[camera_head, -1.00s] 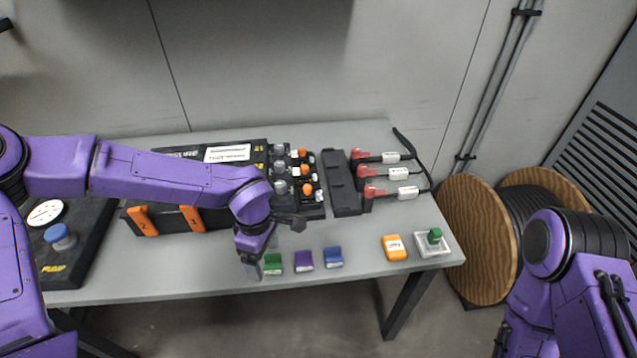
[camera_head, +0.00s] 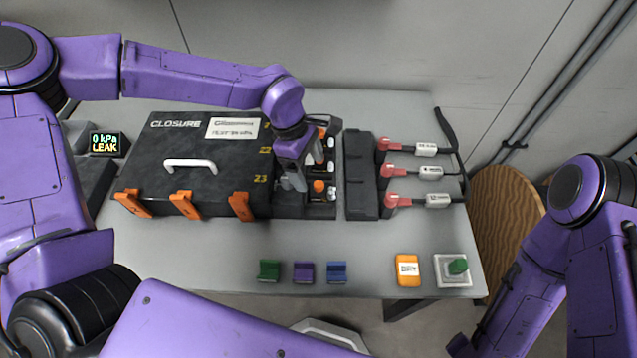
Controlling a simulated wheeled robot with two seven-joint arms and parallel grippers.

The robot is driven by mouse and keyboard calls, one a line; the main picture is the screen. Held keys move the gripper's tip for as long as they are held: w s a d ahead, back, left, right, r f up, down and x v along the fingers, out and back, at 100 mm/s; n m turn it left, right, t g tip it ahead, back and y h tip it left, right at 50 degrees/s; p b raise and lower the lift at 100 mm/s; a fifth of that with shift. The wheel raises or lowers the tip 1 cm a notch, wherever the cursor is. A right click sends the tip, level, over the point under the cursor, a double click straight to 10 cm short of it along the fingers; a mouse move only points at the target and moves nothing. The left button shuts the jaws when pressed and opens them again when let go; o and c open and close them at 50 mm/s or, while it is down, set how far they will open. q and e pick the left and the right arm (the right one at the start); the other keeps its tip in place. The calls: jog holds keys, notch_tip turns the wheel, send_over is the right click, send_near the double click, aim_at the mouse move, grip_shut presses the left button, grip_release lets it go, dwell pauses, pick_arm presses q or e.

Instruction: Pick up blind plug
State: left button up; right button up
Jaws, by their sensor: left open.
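The port block (camera_head: 320,211) at the right end of the black closure box carries small plugs in a column. An orange-topped plug (camera_head: 319,186) shows near its front, and another orange top (camera_head: 321,133) shows at the back. I cannot tell which of the plugs is the blind plug. My left gripper (camera_head: 293,182) is open and points down over the left side of the block, close to the front orange plug. Its wrist and fingers hide part of the plug column. I cannot see anything held between the fingers. My right arm is at the right edge, its gripper out of view.
The closure box (camera_head: 150,150) has a white handle and orange latches. A black bar (camera_head: 360,185) and red-ended cables (camera_head: 395,172) stand right of the block. Green, purple and blue clips (camera_head: 303,272), an orange DRY box (camera_head: 407,270) and a white tray (camera_head: 453,281) line the front.

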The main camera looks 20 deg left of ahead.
aim_at(319, 184)
pick_arm(q)
jog(key=x, duration=0.2)
jog(key=p+x, duration=0.1)
jog(key=x, duration=0.3)
jog(key=shift+w+d+f+p, duration=0.15)
jog(key=shift+w+d+p, duration=0.15)
jog(key=shift+w+d, duration=0.1)
jog(key=shift+s+f, duration=0.15)
jog(key=shift+f, duration=0.05)
jog(key=shift+s, duration=0.1)
jog(key=c, duration=1.2)
